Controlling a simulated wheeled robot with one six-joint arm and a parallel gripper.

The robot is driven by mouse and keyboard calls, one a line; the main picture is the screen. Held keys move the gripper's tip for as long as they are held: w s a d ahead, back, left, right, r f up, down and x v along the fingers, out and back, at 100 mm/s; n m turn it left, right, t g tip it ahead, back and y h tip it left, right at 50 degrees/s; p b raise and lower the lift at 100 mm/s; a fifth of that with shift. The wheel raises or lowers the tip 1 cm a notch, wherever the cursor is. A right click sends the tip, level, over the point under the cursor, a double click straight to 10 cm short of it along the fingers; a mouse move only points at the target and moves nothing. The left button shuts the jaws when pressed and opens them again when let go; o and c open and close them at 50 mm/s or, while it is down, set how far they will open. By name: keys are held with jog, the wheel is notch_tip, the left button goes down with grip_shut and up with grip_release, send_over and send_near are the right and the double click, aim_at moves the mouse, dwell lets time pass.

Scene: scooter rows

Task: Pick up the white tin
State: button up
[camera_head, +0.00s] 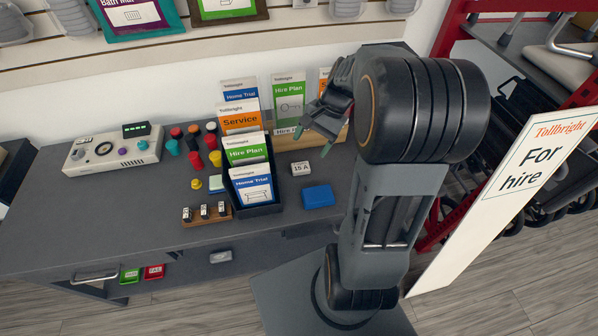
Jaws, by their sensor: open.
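The only small white boxy item on the desk is a block marked "15 A" (300,168). I cannot tell for sure whether it is the white tin. It sits right of the leaflet rack, behind a blue box (318,196). A pale grey-white item (220,256) shows lower, at the desk's front, too small to identify. My gripper (312,122) is open, with nothing seen between its fingers. It is raised in front of the back leaflets, above and behind the "15 A" block in the picture.
A leaflet rack (262,209) stands mid-desk (110,213), with more leaflets behind. Left are several coloured knobs (195,160), a small stamp rack (206,220) and a device with a green display (92,150). A "For hire" sign (510,200) stands right. The desk's left front is clear.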

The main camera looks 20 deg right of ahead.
aim_at(305, 166)
jog(key=w+d+f+m+t+y+b, duration=0.1)
jog(key=d+f+m+y, duration=0.1)
jog(key=d+f+m, duration=0.1)
jog(key=w+d+f+m+t+y+b, duration=0.1)
jog(key=w+d+f+m+y, duration=0.1)
jog(key=d+f, duration=0.4)
jog(key=w+d+f+m+t+y+b, duration=0.1)
jog(key=d+f+m+y, duration=0.2)
jog(key=d+f+m, duration=0.2)
jog(key=shift+w+y, duration=0.25)
jog(key=shift+y, duration=0.05)
jog(key=shift+d+f+t, duration=0.1)
jog(key=shift+f+t, duration=0.2)
jog(key=x, duration=1.3)
jog(key=c, duration=1)
jog(key=shift+r, duration=0.1)
